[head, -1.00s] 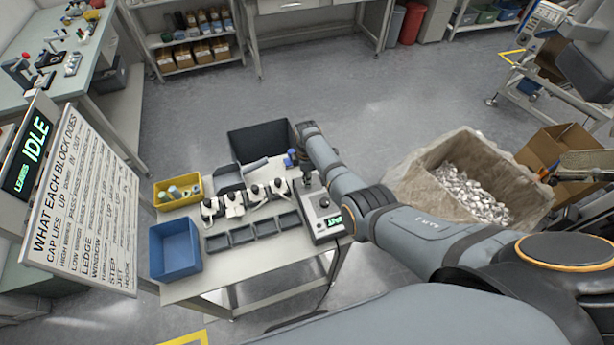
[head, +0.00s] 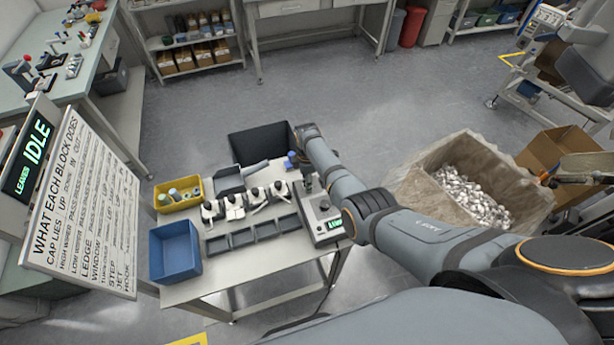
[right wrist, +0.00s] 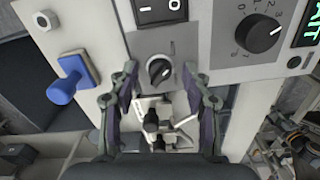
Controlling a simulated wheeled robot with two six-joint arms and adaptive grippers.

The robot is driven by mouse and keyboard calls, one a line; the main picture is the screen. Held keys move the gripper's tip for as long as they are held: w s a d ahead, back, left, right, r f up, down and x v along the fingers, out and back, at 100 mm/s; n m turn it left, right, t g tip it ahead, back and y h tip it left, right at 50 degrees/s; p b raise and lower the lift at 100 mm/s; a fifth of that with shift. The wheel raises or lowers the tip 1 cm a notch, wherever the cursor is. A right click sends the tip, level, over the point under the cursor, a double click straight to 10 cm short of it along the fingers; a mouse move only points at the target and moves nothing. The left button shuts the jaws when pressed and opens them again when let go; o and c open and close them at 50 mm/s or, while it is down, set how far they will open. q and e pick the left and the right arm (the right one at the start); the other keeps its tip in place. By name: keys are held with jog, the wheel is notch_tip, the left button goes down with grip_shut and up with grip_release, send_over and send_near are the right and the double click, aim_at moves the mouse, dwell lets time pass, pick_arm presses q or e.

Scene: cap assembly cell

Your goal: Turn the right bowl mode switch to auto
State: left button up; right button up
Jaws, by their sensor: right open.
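A grey control box (head: 322,226) with a lit green display stands at the right end of the work table. In the right wrist view its front panel shows a small black rotary switch (right wrist: 159,70) on a grey plate. The white mark on its knob is slanted, and the label is too small to read. My right gripper (right wrist: 160,78) is open, with one finger on each side of this switch. I cannot tell if the fingers touch it. In the head view the right gripper is small and partly hidden by its arm.
A black rocker switch (right wrist: 160,9) and a numbered dial (right wrist: 262,33) sit close to the rotary switch. A blue-handled part (right wrist: 70,78) is at the left. A yellow bin (head: 178,205) and a blue bin (head: 174,269) stand on the table's left side.

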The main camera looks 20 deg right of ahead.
notch_tip(320, 180, up, 12)
dwell(0.3)
dwell(0.3)
